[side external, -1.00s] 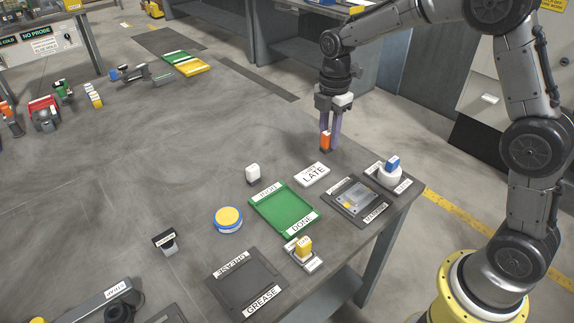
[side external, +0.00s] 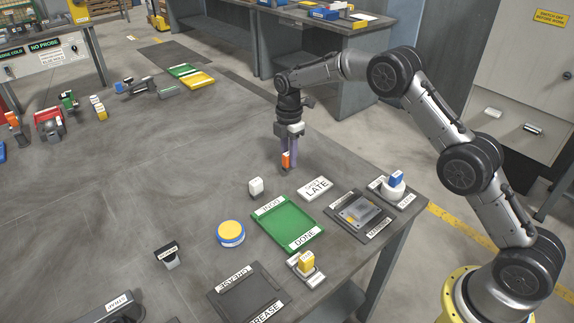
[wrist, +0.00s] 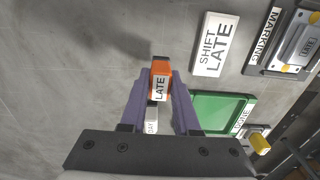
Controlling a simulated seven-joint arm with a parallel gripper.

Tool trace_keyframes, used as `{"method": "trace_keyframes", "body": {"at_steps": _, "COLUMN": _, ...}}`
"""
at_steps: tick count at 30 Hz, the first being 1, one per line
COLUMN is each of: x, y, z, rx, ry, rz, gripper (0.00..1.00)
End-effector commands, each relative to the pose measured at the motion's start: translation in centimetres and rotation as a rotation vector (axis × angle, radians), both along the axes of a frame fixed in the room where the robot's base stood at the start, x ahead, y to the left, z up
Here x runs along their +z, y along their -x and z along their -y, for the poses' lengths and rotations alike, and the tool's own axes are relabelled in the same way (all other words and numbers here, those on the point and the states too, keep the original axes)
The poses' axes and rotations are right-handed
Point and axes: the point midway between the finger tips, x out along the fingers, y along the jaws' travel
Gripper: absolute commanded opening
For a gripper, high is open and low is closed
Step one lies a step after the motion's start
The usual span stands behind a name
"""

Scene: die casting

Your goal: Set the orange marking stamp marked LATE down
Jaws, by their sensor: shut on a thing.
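The orange marking stamp (side external: 286,160), with a white LATE label, is between the purple fingers of my gripper (side external: 287,168). The wrist view also shows the stamp (wrist: 161,70) with its label facing the camera, and my gripper (wrist: 160,95) shut on it. The stamp is upright over bare table, behind the white DAY stamp (side external: 256,187) and left of the white SHIFT LATE plate (side external: 315,188). I cannot tell whether its base touches the table. The DAY stamp (wrist: 151,121) is partly hidden between the fingers in the wrist view.
The green DONE tray (side external: 287,224) lies in front, with a yellow-topped blue round pad (side external: 231,233) on its left. The MARKING fixture (side external: 358,213) and a blue-topped white holder (side external: 394,187) stand at right near the table edge.

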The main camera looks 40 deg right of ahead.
Motion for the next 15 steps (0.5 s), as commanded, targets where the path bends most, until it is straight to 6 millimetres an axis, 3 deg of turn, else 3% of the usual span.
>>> {"method": "trace_keyframes", "body": {"at_steps": 5, "x": -0.6, "y": -0.6, "z": 0.0, "rx": 0.0, "ry": 0.0, "rz": 0.002, "gripper": 0.0}}
{"method": "trace_keyframes", "body": {"at_steps": 12, "x": -3.6, "y": -0.8, "z": 0.0, "rx": 0.0, "ry": 0.0, "rz": 0.0, "gripper": 0.0}}
{"method": "trace_keyframes", "body": {"at_steps": 15, "x": -3.9, "y": -0.9, "z": 0.0, "rx": 0.0, "ry": 0.0, "rz": 0.003, "gripper": 0.0}}
